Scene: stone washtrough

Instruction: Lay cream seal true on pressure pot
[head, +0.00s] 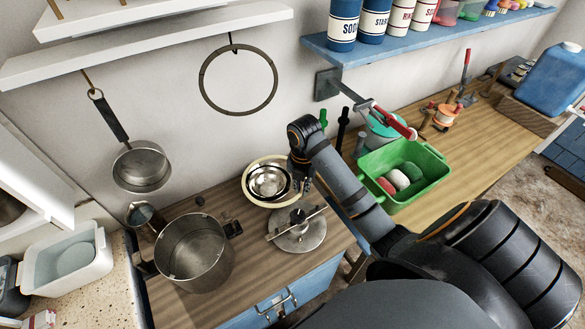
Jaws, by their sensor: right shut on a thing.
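The pressure pot (188,273) is a grey metal pot on the wooden counter, open at the top, with dark side handles. The cream seal (250,194) shows as a pale ring around shiny metal bowls, right of and behind the pot. My right gripper (300,187) points down at the ring's right side and is shut on it; the fingertips are small and partly dark. I cannot tell whether the seal is lifted clear of the bowls. My left gripper is not in view.
A round metal lid (300,238) with a crossbar lies right of the pot. Metal bowls (268,181) stand behind it. A saucepan (141,167) and a dark ring (204,92) hang on the wall. A green tub (408,198) stands to the right.

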